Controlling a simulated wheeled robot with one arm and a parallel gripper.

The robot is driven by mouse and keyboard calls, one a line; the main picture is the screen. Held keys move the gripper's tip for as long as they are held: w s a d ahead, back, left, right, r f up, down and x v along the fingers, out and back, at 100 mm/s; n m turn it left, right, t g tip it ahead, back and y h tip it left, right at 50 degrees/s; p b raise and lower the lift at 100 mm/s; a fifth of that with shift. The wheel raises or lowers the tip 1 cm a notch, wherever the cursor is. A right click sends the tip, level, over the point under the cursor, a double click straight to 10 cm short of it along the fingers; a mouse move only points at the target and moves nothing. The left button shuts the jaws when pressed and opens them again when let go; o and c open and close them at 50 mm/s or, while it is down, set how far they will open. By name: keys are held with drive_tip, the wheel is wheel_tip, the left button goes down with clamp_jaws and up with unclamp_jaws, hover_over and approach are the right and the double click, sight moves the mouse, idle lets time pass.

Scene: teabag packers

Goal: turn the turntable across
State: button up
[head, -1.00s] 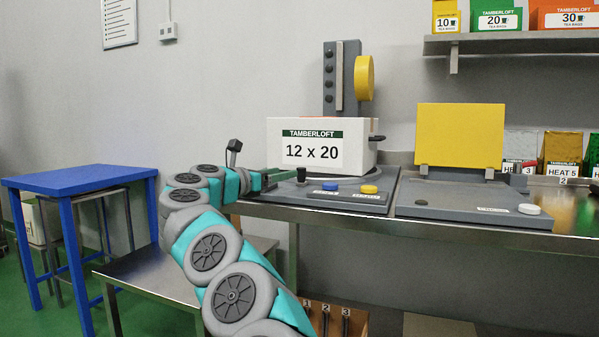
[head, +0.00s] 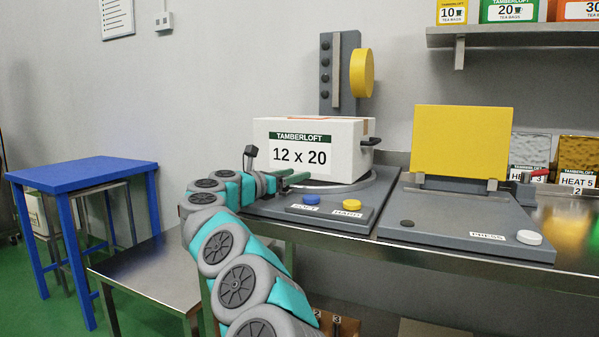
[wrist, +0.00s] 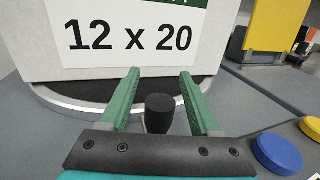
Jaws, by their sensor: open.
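The turntable (head: 350,187) is a round disc with a pale metal rim, set in a grey base plate. A white carton marked "12 x 20" (head: 300,150) stands on it and covers most of it. In the wrist view, the turntable's rim (wrist: 62,103) curves below the carton (wrist: 95,65). A short black knob (wrist: 160,113) stands upright between my gripper's green fingers, with gaps on both sides. My gripper (head: 292,180) is open, low in front of the carton. The knob is hidden behind the fingers in the head view.
A blue button (head: 311,199) and a yellow button (head: 347,204) sit on the base, right of my gripper. A grey upright with a yellow disc (head: 361,72) rises behind the carton. To the right stands a press with a raised yellow lid (head: 462,142).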

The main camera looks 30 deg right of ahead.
clamp_jaws()
idle(0.5)
idle(0.9)
